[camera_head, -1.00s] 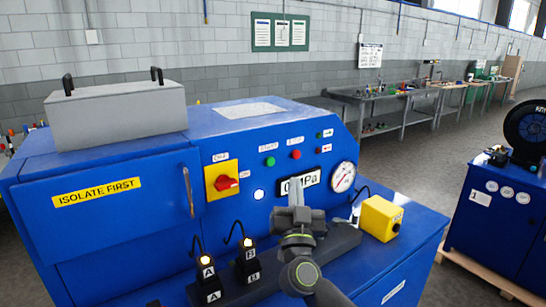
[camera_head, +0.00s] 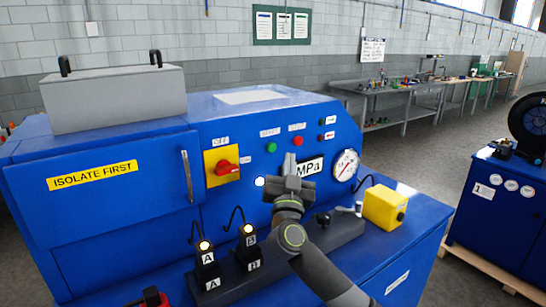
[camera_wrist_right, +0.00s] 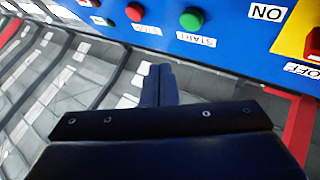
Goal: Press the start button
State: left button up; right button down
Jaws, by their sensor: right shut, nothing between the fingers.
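The green start button (camera_head: 271,147) is on the sloping front of the blue machine, left of a red button (camera_head: 298,141). In the right wrist view the green button (camera_wrist_right: 192,19) has a START label beside it. My right gripper (camera_head: 290,158) is shut and empty, its fingertips pointing up, just below and between the two buttons in the head view. In the wrist view its fingertips (camera_wrist_right: 158,70) show below the green button with a gap in the picture; I see no contact. My left gripper is not in view.
A yellow-backed red switch (camera_head: 222,167) is left of the buttons. A yellow box (camera_head: 384,208) and lamp-topped blocks A and B (camera_head: 248,250) stand on the ledge.

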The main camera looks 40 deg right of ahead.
aim_at(272, 148)
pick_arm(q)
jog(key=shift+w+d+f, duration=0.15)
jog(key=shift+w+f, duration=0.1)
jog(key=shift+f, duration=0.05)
pick_arm(e)
jog(key=w, duration=0.4)
jog(key=shift+w+d, duration=0.1)
jog(key=shift+d, duration=0.15)
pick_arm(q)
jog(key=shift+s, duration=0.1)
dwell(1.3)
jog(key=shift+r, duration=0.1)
pick_arm(e)
jog(key=shift+w, duration=0.1)
pick_arm(q)
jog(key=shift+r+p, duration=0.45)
jog(key=shift+p, duration=0.25)
pick_arm(e)
jog(key=shift+w, duration=0.35)
